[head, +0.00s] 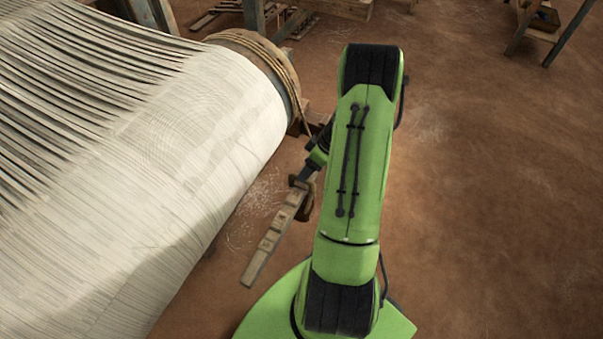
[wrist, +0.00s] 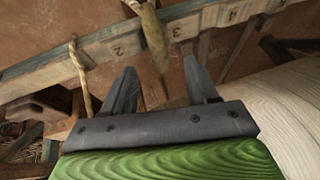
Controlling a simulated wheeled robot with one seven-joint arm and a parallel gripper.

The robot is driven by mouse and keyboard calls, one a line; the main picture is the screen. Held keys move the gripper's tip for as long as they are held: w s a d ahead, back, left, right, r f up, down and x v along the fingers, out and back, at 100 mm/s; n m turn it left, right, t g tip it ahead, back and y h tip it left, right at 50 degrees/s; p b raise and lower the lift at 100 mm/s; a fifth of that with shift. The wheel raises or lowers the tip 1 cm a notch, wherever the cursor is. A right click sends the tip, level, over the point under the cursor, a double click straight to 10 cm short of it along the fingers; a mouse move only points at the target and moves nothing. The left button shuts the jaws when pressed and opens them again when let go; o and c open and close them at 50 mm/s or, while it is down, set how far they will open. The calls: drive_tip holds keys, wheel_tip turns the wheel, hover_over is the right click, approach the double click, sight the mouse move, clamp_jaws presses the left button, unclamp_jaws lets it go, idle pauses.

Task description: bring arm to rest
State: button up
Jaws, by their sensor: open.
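My green arm (head: 360,170) rises in the middle of the head view, with its far parts partly hidden behind the upper link. My gripper (wrist: 160,72) shows in the wrist view with its two grey fingers apart and nothing between them. Beyond the fingers is a wooden bar (wrist: 98,51) with numbered marks. A tapered wooden peg (wrist: 152,30) hangs in front of this bar, past the gap between the fingers. I cannot tell how near it is. In the head view the gripper end is small and dark, beside the loom's roll.
The loom's wide roll of pale cloth or warp (head: 190,150) fills the left. A notched wooden bar (head: 268,240) lies low between it and my arm. A rope (wrist: 80,75) hangs at the bar. Wooden furniture (head: 540,25) stands far right. The brown floor (head: 490,200) at right is clear.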

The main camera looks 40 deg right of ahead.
drive_tip(key=p+v, duration=0.2)
drive_tip(key=v, duration=0.8)
drive_tip(key=shift+a, duration=0.2)
drive_tip(key=w+a+r+h+p, duration=0.2)
drive_tip(key=a+r+p, duration=0.3)
drive_tip(key=a+r, duration=1.3)
drive_tip(key=s+a+r+m+t+h+p, duration=0.1)
drive_tip(key=s+a+r+m+t+p, duration=0.1)
drive_tip(key=s+a+r, duration=0.7)
drive_tip(key=s+r+m+p, duration=0.1)
drive_tip(key=s+r+p, duration=0.1)
drive_tip(key=s+r, duration=0.1)
drive_tip(key=shift+s+a+r+p, duration=0.25)
drive_tip(key=shift+s+r+p, duration=0.1)
drive_tip(key=shift+s+r, duration=0.05)
